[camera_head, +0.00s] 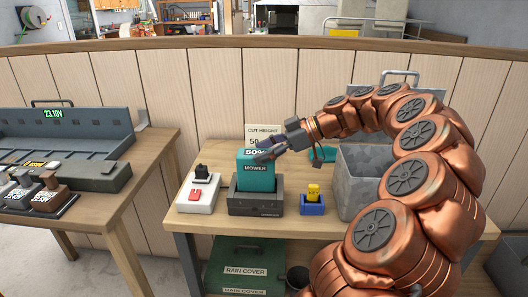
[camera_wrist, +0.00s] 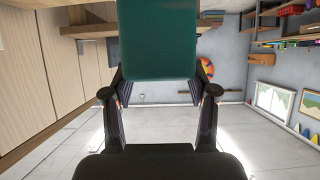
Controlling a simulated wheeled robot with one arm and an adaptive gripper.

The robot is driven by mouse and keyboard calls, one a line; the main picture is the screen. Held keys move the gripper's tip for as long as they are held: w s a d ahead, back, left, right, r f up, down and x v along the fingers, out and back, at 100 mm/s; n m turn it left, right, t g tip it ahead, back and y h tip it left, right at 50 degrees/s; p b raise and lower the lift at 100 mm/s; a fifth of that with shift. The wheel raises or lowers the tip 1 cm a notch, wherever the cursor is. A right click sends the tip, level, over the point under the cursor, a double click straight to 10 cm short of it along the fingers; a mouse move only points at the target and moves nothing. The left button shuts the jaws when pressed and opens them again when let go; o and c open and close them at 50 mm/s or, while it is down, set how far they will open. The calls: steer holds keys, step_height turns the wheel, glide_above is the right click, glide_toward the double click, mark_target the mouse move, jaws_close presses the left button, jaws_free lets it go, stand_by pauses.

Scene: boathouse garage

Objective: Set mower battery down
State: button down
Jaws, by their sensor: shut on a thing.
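The mower battery (camera_head: 258,172) is a teal block labelled "50%" and "MOWER". In the head view it is upright, with its lower end at a dark grey cradle (camera_head: 256,203) on the wooden bench; I cannot tell whether it is fully seated. My gripper (camera_head: 268,153) is at the battery's upper part, coming from the right. In the wrist view the battery (camera_wrist: 157,40) fills the top middle, and my gripper's fingers (camera_wrist: 158,92) are on either side of it. My gripper is shut on the battery.
A white switch box (camera_head: 198,194) stands left of the cradle, and a blue block with a yellow key (camera_head: 313,203) stands right. A grey metal bin (camera_head: 360,175) is farther right. A green rain cover box (camera_head: 240,265) is below. Another table (camera_head: 150,160) is at left.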

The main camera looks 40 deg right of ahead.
steer(key=shift+f+b, duration=0.15)
steer(key=shift+b, duration=0.2)
stand_by(0.6)
steer(key=shift+c, duration=1.2)
jaws_free()
steer(key=shift+f, duration=0.1)
steer(key=v, duration=1.2)
jaws_close()
stand_by(1.1)
stand_by(0.4)
